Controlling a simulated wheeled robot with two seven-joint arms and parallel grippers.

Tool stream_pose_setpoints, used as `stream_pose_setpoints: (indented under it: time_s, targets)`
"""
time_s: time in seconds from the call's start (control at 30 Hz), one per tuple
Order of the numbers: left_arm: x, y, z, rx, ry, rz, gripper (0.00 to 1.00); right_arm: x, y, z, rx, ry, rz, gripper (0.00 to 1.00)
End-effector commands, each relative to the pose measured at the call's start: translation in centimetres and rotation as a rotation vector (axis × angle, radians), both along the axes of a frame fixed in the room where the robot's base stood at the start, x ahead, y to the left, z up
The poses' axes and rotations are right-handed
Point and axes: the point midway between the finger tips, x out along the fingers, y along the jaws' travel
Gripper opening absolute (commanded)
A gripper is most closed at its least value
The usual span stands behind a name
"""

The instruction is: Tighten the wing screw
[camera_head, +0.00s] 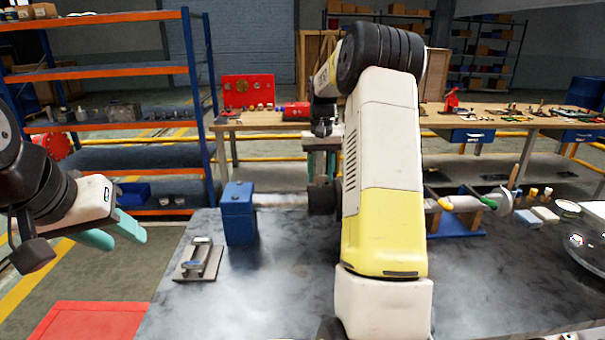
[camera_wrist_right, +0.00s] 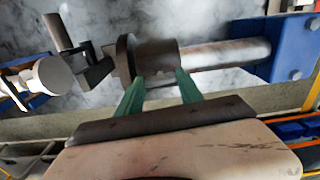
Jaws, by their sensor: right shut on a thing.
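A blue bearing block (camera_head: 239,212) stands on the dark tabletop with a grey shaft (camera_head: 280,201) running right from it to a dark flanged collar (camera_head: 322,199). In the right wrist view the shaft (camera_wrist_right: 225,54) enters the same collar (camera_wrist_right: 155,57). My right gripper (camera_head: 321,172) reaches down from above. Its green fingertips (camera_wrist_right: 160,80) are at the collar, one near the flange and one near the shaft end, shut on it. I cannot make out a separate wing screw. My left gripper (camera_head: 127,241) is open and empty, off the table's left side.
A grey plate with a handle (camera_head: 198,262) lies left on the table. A shaft assembly on a blue base (camera_head: 456,222) is at the right, with a glossy round object (camera_head: 588,240) nearer. My right arm hides the middle. The front left tabletop is clear.

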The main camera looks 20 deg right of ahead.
Motion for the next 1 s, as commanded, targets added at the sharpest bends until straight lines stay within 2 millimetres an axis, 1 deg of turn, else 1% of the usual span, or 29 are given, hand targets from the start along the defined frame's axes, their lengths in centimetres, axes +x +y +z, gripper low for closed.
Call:
stream_pose_setpoints:
  time_s: [0.13, 0.17, 0.2, 0.27, 0.57, 0.67, 0.77, 0.9, 1.0]
  targets:
    - [0.0, 0.0, 0.0, 0.000, 0.000, 0.000, 0.38, 0.0, 0.0, 0.1, 0.000, -0.002, 0.000, 0.03]
    - [0.0, 0.0, 0.0, 0.000, 0.000, 0.000, 0.38, 0.0, 0.0, 0.1, 0.000, -0.002, 0.001, 0.46]
    - [0.0, 0.0, 0.0, 0.000, 0.000, 0.000, 0.38, 0.0, 0.0, 0.1, 0.000, -0.002, 0.001, 0.53]
    - [0.0, 0.0, 0.0, 0.000, 0.000, 0.000, 0.38, 0.0, 0.0, 0.1, 0.000, -0.002, 0.001, 0.65]
    - [0.0, 0.0, 0.0, 0.000, 0.000, 0.000, 0.38, 0.0, 0.0, 0.1, 0.000, -0.001, 0.001, 0.65]
    - [0.0, 0.0, 0.0, 0.000, 0.000, 0.000, 0.38, 0.0, 0.0, 0.7, 0.000, -0.002, 0.002, 0.65]
    - [0.0, 0.0, 0.0, 0.000, 0.000, 0.000, 0.38, 0.1, 0.0, 2.1, -0.001, -0.004, 0.002, 0.65]
    - [0.0, 0.0, 0.0, 0.000, 0.000, 0.000, 0.38, 0.1, 0.0, 4.6, -0.001, -0.005, 0.002, 0.65]
    - [0.0, 0.0, 0.0, 0.000, 0.000, 0.000, 0.38, 0.1, 0.0, 6.1, -0.001, -0.003, 0.001, 0.65]
